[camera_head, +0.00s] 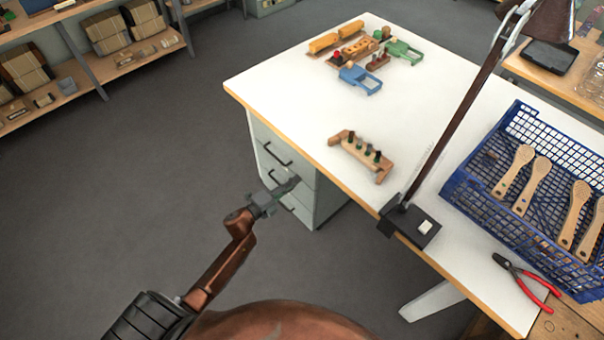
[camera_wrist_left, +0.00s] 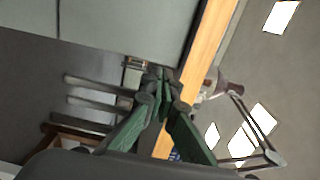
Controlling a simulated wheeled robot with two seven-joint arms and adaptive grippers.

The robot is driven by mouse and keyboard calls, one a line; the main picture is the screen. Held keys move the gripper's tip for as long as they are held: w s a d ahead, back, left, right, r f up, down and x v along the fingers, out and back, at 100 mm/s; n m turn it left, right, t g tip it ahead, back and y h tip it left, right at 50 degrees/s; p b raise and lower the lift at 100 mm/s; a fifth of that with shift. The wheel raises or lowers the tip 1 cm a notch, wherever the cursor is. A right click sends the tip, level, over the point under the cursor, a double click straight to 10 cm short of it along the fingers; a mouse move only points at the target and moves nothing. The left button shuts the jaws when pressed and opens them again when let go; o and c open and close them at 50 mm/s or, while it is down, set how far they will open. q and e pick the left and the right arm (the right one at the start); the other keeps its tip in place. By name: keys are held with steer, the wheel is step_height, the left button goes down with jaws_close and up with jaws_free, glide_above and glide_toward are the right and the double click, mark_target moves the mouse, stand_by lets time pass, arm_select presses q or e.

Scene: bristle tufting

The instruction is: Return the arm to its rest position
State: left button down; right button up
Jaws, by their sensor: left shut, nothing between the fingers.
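My left gripper (camera_head: 274,196) is in front of the white table's near-left edge, over the floor and in line with the drawer unit (camera_head: 282,160) in the head view. Its arm comes in from the lower left. In the left wrist view the green fingers of my left gripper (camera_wrist_left: 165,90) meet at their tips, with nothing between them. The drawer fronts and the table's wooden edge (camera_wrist_left: 208,45) show beyond the fingers there. My right gripper is not in view.
On the white table (camera_head: 290,85) are a wooden block with dark pegs (camera_head: 361,153), several colourful wooden toys, a clamped lamp (camera_head: 410,219), a blue crate (camera_head: 466,200) of wooden brushes, and red-handled pliers (camera_head: 527,281). Grey floor (camera_head: 130,170) is clear at left. Shelves with boxes stand behind.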

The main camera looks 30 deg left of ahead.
arm_select(q)
steer(key=v, duration=0.6)
steer(key=shift+s+a+p, duration=0.25)
steer(key=shift+a+p, duration=0.05)
steer(key=shift+p, duration=0.05)
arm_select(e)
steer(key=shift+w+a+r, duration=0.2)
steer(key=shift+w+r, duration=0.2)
arm_select(q)
steer(key=shift+f, duration=0.1)
